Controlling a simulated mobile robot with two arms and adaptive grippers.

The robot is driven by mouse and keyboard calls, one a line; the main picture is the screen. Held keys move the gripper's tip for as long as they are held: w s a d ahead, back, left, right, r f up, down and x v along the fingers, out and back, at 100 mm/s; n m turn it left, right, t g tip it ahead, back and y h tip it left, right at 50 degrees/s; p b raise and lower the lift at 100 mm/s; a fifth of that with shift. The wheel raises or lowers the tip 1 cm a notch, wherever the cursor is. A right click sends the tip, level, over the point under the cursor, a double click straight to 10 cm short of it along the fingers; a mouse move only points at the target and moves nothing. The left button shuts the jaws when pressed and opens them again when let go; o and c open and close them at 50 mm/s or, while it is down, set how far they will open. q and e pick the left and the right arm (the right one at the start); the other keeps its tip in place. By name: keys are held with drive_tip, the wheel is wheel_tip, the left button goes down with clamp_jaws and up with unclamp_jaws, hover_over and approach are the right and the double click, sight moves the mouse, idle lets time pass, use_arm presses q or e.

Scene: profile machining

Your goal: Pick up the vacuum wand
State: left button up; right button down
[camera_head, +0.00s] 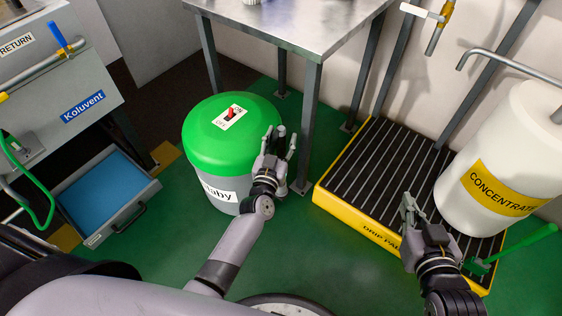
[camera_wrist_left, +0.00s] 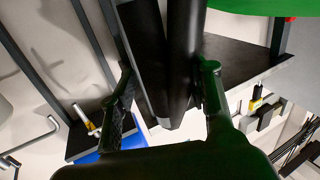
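The vacuum (camera_head: 235,130) stands on the floor, with a green lid, a red switch on top and a grey drum with a partly covered label. I cannot make out the wand with certainty in either view. My left gripper (camera_head: 280,140) is in front of the vacuum's right side, beside the table's front leg. In the left wrist view its fingers (camera_wrist_left: 167,82) are spread apart. A dark upright piece (camera_wrist_left: 185,50) shows between or behind them; I cannot tell whether it is the wand or a table leg. My right gripper (camera_head: 412,212) is over the drip pallet's front edge, its opening unclear.
A steel table (camera_head: 300,22) stands behind the vacuum, its front leg (camera_head: 308,125) close to my left gripper. The yellow-edged drip pallet (camera_head: 345,215) carries a white concentrate drum (camera_head: 500,150). A blue-lined drawer (camera_head: 108,195) projects at the left. Green floor is clear between.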

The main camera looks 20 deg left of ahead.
use_arm(q)
clamp_jaws()
idle(0.3)
idle(0.4)
